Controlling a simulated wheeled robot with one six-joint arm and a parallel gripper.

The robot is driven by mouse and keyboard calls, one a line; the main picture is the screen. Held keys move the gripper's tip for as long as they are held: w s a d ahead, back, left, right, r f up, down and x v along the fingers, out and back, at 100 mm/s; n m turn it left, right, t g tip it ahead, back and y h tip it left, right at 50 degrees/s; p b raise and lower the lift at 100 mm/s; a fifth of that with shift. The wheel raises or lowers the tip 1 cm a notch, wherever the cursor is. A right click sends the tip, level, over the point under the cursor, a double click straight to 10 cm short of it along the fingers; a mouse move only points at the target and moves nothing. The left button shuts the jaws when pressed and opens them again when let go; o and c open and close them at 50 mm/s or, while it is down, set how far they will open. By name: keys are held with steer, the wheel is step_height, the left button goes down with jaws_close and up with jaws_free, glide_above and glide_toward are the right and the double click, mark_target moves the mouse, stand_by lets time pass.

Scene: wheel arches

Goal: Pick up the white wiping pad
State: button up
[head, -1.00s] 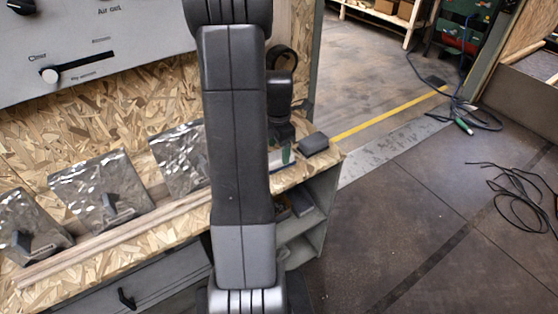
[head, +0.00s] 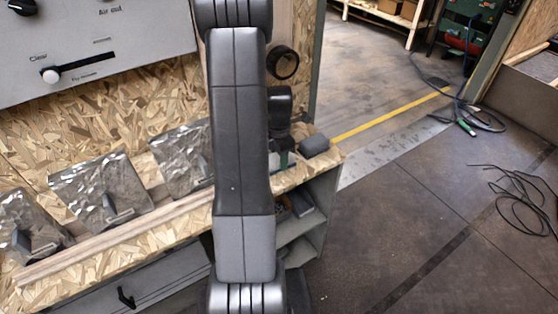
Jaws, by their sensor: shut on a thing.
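My gripper (head: 282,140) is over the right end of the chipboard bench, half hidden behind my arm. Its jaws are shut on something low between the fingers. A small pale patch (head: 274,160) shows beside the fingers, and it looks like the white wiping pad. Most of it is hidden by my arm and gripper, so I cannot tell whether it touches the bench.
A dark grey block (head: 314,146) lies right of my gripper at the bench (head: 160,243) end. Crumpled metallic plates (head: 92,188) with dark handles lean along the bench. Open shelves (head: 303,222) stand below. Cables (head: 520,195) lie on the floor at right.

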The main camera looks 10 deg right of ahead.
steer(key=shift+r, duration=0.1)
step_height(320, 180, up, 10)
steer(key=shift+f, duration=0.1)
stand_by(0.3)
